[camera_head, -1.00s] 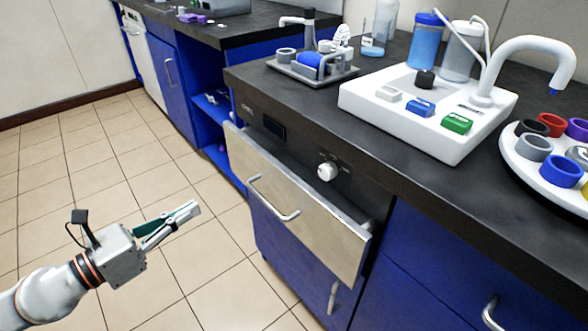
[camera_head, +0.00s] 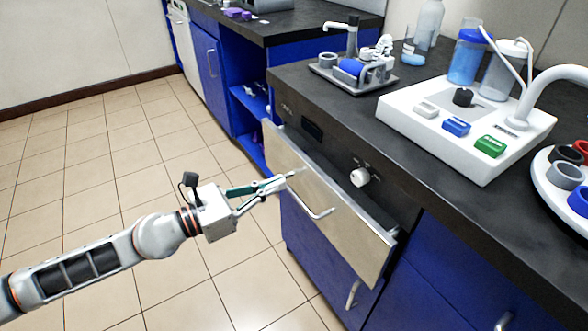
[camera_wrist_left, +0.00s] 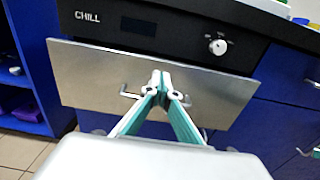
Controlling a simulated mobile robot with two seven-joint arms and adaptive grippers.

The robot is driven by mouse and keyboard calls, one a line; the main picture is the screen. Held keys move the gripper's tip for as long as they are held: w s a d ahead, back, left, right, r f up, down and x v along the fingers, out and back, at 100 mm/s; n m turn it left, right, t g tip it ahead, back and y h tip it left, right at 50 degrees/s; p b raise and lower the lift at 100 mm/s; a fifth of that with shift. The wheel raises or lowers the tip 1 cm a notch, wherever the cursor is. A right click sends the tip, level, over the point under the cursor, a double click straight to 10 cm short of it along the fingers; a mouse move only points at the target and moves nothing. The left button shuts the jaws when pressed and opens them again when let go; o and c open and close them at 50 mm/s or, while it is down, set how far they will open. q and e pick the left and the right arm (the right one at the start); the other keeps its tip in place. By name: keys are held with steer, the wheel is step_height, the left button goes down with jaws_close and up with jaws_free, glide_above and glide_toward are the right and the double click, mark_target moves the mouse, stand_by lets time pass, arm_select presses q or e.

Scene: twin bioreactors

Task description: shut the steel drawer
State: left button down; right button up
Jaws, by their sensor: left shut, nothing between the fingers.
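The steel drawer (camera_head: 345,215) stands partly pulled out below a black panel with a white knob. A dark gap shows behind its front at the right end. Its front also fills the middle of the left wrist view (camera_wrist_left: 225,95). A bar handle (camera_head: 310,203) runs across the front. My left gripper (camera_head: 284,181) is shut and empty, with its fingertips at the drawer front near the handle's left end. In the left wrist view the closed fingertips (camera_wrist_left: 160,78) overlap the front; whether they touch it I cannot tell. My right gripper is not in view.
The black panel (camera_wrist_left: 165,32) reads CHILL. The dark counter (camera_head: 395,130) above carries a grey tray (camera_head: 345,82), a white device (camera_head: 500,150) with coloured buttons, and a round white rack (camera_head: 545,190). Blue cabinets stand on both sides. The tiled floor (camera_head: 110,160) at left is clear.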

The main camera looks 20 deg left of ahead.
mark_target(309, 169)
arm_select(q)
steer(key=shift+p+x, duration=0.45)
steer(key=shift+x, duration=2.7)
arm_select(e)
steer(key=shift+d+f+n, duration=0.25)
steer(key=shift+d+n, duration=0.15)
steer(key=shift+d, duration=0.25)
arm_select(q)
steer(key=shift+w, duration=0.15)
steer(key=x, duration=0.4)
steer(key=shift+w+d+p, duration=0.25)
steer(key=shift+d+p, duration=0.05)
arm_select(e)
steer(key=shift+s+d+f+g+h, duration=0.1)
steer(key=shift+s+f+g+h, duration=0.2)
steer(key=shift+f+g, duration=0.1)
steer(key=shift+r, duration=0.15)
